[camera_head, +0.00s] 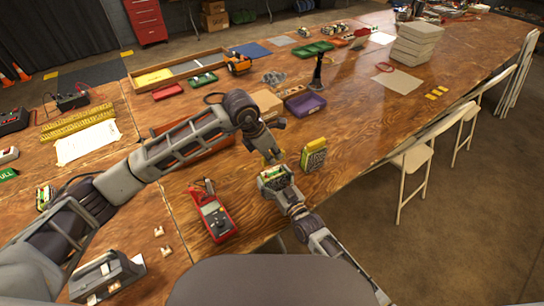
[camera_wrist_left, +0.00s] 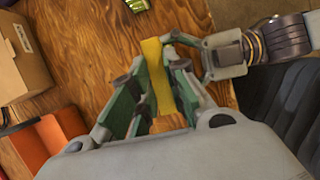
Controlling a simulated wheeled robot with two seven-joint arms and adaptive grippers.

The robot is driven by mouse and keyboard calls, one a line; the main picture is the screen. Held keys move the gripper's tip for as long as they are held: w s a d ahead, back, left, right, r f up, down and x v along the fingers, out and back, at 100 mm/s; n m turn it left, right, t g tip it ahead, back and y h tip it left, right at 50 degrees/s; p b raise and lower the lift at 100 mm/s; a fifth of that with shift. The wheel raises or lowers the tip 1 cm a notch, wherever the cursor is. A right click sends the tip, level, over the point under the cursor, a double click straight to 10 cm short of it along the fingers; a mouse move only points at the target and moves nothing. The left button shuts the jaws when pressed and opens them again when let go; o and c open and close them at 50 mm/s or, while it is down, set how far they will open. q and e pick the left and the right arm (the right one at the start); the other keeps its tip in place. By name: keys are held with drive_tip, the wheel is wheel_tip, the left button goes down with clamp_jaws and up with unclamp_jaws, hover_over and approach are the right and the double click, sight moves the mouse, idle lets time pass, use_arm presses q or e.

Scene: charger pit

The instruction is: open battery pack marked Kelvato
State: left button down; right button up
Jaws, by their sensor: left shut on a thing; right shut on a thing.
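My left gripper (camera_head: 270,154) is shut on a yellow piece (camera_wrist_left: 154,70), seen as a narrow strip between its fingers in the left wrist view. My right gripper (camera_head: 276,181) is just below it, shut on a small pack (camera_head: 270,172) with green and pale parts showing on top. I cannot tell whether the yellow piece and this pack touch. A second pack (camera_head: 313,157), dark with a yellow top and a pale printed face, stands upright on the table to the right. No name is readable on either pack.
A red meter (camera_head: 215,217) lies nearer the table's front edge. A purple bin (camera_head: 305,104), a cardboard box (camera_head: 267,103) and a dark stand (camera_head: 317,74) are behind the grippers. The table right of the standing pack is clear. White chairs (camera_head: 415,155) line the right edge.

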drive_tip(key=o, duration=1.3)
drive_tip(key=shift+s+d, duration=0.1)
drive_tip(key=shift+s, duration=0.05)
drive_tip(key=shift+v, duration=5.85)
